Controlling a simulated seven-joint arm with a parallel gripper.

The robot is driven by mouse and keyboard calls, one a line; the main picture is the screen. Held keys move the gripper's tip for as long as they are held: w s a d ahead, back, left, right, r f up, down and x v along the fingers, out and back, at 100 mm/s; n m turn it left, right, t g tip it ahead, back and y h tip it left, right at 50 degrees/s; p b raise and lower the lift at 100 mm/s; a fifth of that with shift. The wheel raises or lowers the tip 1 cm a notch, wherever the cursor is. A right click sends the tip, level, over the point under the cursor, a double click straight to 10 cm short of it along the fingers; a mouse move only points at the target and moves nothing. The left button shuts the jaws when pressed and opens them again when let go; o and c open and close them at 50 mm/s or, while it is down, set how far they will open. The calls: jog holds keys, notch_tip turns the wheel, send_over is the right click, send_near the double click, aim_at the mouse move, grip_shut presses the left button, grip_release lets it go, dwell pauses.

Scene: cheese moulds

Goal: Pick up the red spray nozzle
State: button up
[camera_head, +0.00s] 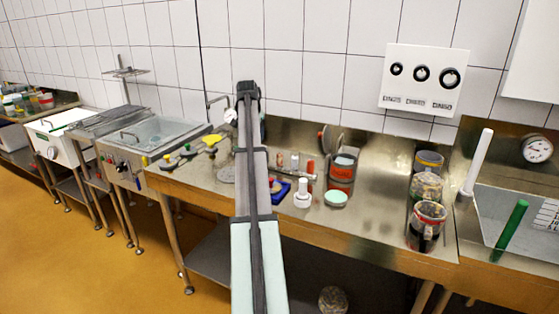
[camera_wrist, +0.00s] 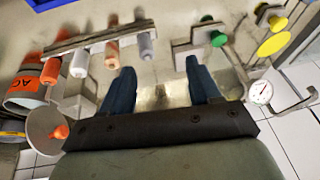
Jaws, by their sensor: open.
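The red spray nozzle (camera_wrist: 50,70) stands at the left end of a rack (camera_wrist: 98,33) holding several nozzles in the wrist view. Grey and copper nozzles stand beside it. In the head view the red nozzle (camera_head: 310,168) is right of my arm, in front of the tiled wall. My gripper (camera_wrist: 158,75) is open, with two dark blue fingers apart and nothing between them. The fingers are to the right of the red nozzle, and not touching it. In the head view my arm hides the gripper.
An orange-labelled can (camera_head: 342,172) stands close to the right of the nozzles.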

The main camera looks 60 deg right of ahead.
jog(key=g, duration=0.2)
send_near(279, 154)
jog(key=shift+x, duration=5.45)
jog(key=shift+d, duration=0.1)
jog(key=shift+c, duration=0.4)
jog(key=c, duration=1)
